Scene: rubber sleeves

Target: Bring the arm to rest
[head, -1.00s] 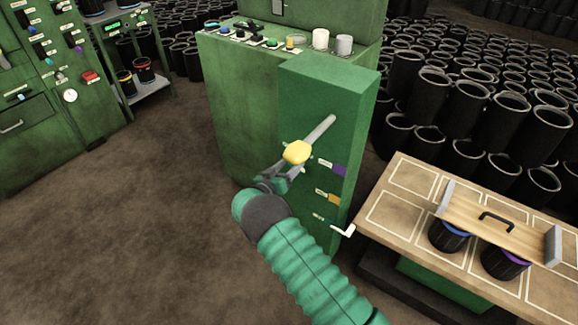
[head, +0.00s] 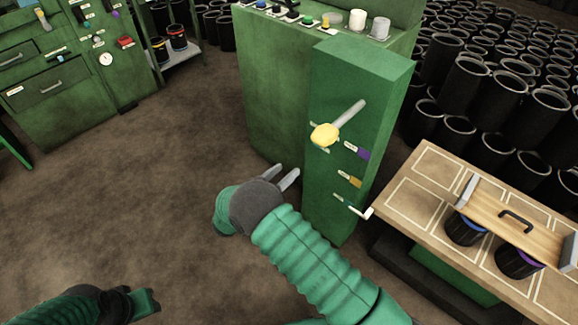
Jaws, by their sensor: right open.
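My right gripper (head: 284,179) is open and empty. Its grey fingers point up and right, close to the lower left of the green machine column (head: 334,190). It is apart from the lever with the yellow knob (head: 325,135), which sticks out of the column's front above it. My right arm (head: 310,255), in a green ribbed sleeve, comes in from the bottom right. My left arm (head: 70,308) shows at the bottom left corner. A dark end part (head: 140,302) shows there, but its jaws are not clear.
A wooden table (head: 418,190) at the right holds a wooden carrier (head: 515,222) over black sleeves with blue and purple rims. A white-tipped lever (head: 366,213) juts from the column's lower side. Many black sleeves (head: 480,90) stand behind. The brown floor (head: 150,180) at left is clear.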

